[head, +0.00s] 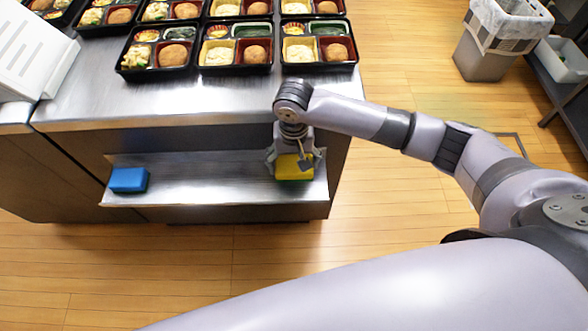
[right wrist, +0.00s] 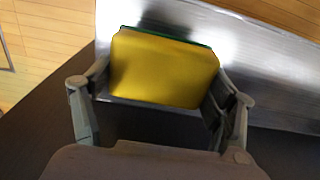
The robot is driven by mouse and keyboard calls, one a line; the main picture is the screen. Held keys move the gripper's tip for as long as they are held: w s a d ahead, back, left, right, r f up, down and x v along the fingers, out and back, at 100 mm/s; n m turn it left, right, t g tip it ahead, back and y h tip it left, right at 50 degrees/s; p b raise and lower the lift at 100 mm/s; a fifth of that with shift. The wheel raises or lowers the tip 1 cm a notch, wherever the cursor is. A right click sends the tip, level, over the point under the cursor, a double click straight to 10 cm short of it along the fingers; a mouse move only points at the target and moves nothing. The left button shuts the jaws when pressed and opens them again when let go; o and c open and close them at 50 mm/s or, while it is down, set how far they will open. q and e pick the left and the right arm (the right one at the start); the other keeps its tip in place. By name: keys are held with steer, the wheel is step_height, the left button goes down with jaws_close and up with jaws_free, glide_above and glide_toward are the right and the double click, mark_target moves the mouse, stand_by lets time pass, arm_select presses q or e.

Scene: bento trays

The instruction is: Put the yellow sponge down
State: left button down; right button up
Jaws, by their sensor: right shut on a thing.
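The yellow sponge (head: 294,168) is at the right end of the low metal shelf (head: 215,185) on the counter's front. My right gripper (head: 295,163) reaches down from above and is shut on it. In the right wrist view the yellow sponge (right wrist: 163,72) shows a flat yellow face and a thin green edge, with the fingers of my right gripper (right wrist: 160,95) at its two sides. I cannot tell if its underside touches the shelf. My left gripper is not in view.
A blue sponge (head: 128,180) lies at the shelf's left end, with bare shelf between the two sponges. Several filled bento trays (head: 318,66) stand on the counter (head: 190,98) above. A grey bin (head: 490,50) stands on the floor at the upper right.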

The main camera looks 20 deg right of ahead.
mark_target(294, 170)
step_height(294, 170, down, 4)
steer(key=shift+f, duration=0.1)
steer(key=o, duration=1)
step_height(294, 170, up, 12)
steer(key=shift+r+p, duration=0.1)
steer(key=shift+p, duration=0.35)
stand_by(0.4)
